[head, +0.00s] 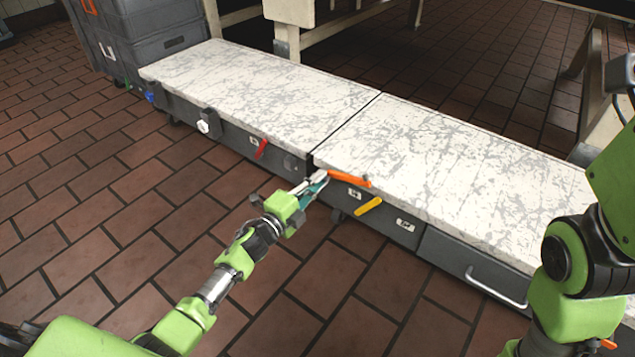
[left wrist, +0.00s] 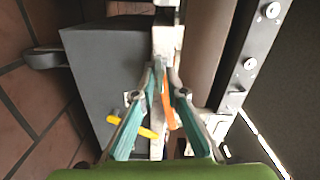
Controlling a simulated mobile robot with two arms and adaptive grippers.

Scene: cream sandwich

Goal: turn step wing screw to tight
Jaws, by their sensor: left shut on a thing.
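My left gripper (head: 317,184) is at the front edge of the long bench, beside the seam between its two tops. Its teal-lined fingers close together around one end of an orange handle (head: 350,179). In the left wrist view the fingertips (left wrist: 160,66) converge, with the orange handle (left wrist: 168,103) between them. The orange handle lies nearly level along the bench edge in the head view. I cannot read which part is labelled as the step wing screw. The exact contact is partly hidden by the fingers. My right gripper is out of view; only its arm shows at the right.
A yellow handle (head: 368,206) sits just right of the gripper, and a red handle (head: 262,149) left of it. A white knob (head: 203,127) and a drawer handle (head: 495,290) project from the bench front. Dark crates (head: 140,40) stand far left. The brick floor in front is clear.

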